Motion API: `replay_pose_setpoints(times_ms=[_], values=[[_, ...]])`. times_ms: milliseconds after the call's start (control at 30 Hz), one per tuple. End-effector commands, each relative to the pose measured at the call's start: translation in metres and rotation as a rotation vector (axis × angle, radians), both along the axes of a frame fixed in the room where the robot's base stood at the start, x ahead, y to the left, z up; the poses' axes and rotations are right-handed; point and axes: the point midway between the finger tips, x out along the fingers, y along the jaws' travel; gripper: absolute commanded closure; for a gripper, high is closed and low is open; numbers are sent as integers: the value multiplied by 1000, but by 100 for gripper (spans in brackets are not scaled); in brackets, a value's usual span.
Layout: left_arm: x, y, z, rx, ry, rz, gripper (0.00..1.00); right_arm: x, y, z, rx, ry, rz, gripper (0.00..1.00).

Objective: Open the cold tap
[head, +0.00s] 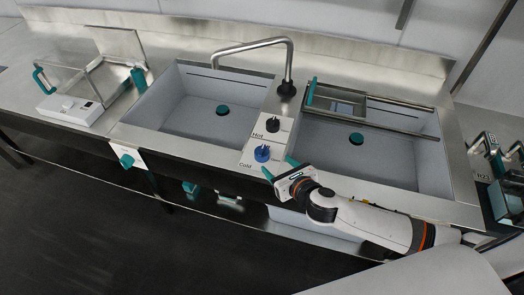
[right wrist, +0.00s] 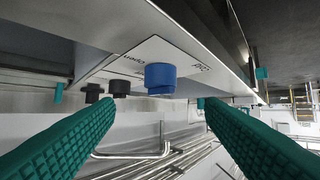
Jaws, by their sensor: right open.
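The cold tap is a blue knob (head: 262,154) on a white panel between two sink basins, beside the label "Cold". In the right wrist view the blue knob (right wrist: 160,77) shows ahead, between the fingertips in the picture. My right gripper (head: 279,167) is open and empty, with green fingers, just in front and to the right of the knob in the head view. In the right wrist view the gripper (right wrist: 157,104) has its fingers wide apart. I see no finger touching the knob. My left gripper is not in view.
A black hot knob (head: 272,125) stands just behind the blue one. The faucet (head: 288,70) rises behind it. The left basin (head: 205,105) and right basin (head: 400,165) flank the panel. A metal frame (head: 385,120) spans the right basin. A clear-lidded device (head: 85,100) stands far left.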

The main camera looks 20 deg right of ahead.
Motion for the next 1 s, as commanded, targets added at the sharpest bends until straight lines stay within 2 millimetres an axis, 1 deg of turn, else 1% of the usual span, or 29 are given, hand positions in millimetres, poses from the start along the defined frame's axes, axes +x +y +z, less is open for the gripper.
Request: replay_pose_setpoints(times_ms=[300, 500, 600, 700, 967, 1000], values=[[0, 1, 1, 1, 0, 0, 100, 57, 12, -23, 7, 1, -5, 36], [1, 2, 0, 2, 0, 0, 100, 86, 17, -36, 7, 2, -6, 36], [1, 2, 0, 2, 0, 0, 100, 94, 19, -39, 7, 2, -5, 36], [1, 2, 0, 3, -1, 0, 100, 98, 20, -41, 7, 3, -5, 36], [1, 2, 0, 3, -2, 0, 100, 99, 20, -42, 7, 3, -4, 36], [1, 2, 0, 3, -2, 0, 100, 99, 20, -42, 7, 3, -4, 38]])
